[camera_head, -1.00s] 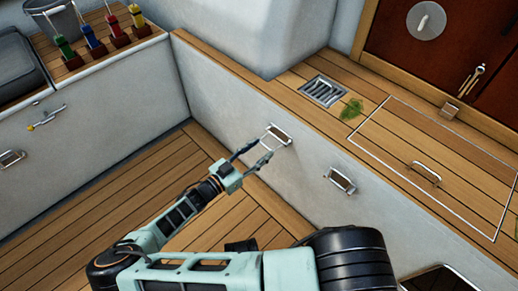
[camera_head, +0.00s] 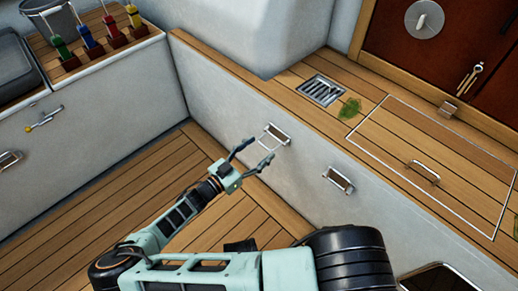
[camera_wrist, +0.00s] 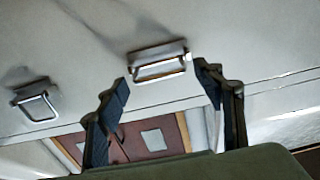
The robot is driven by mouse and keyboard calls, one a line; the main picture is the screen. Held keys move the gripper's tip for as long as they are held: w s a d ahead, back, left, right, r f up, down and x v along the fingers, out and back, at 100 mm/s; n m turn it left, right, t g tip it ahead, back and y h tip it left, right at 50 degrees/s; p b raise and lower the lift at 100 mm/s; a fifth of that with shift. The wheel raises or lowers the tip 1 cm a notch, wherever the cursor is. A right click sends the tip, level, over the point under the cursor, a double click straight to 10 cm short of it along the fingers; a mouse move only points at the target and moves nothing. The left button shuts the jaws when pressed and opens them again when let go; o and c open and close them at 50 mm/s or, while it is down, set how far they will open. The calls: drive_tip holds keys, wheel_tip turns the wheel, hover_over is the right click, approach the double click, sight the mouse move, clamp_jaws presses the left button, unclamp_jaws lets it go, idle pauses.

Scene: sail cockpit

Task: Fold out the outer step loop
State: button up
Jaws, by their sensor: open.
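Two metal step loops sit on the white riser below the wooden seat. The far-left one of this pair (camera_head: 277,134) has its thin wire frame standing out from its plate; it also shows in the wrist view (camera_wrist: 158,63). The other loop (camera_head: 338,180) is to its right in the head view, and at the left in the wrist view (camera_wrist: 37,100); its wire lies closer to its plate. My gripper (camera_head: 262,148) is open and empty, just in front of the first loop. In the wrist view its fingers (camera_wrist: 162,78) frame that loop without visible contact.
A hatch lid with a handle (camera_head: 424,172), a drain grate (camera_head: 323,91) and a green patch (camera_head: 350,109) are on the seat above. Another loop (camera_head: 8,160) and a small latch (camera_head: 45,119) are on the left bench.

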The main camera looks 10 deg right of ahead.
drive_tip(key=v, duration=1.1)
drive_tip(key=shift+s+a, duration=0.3)
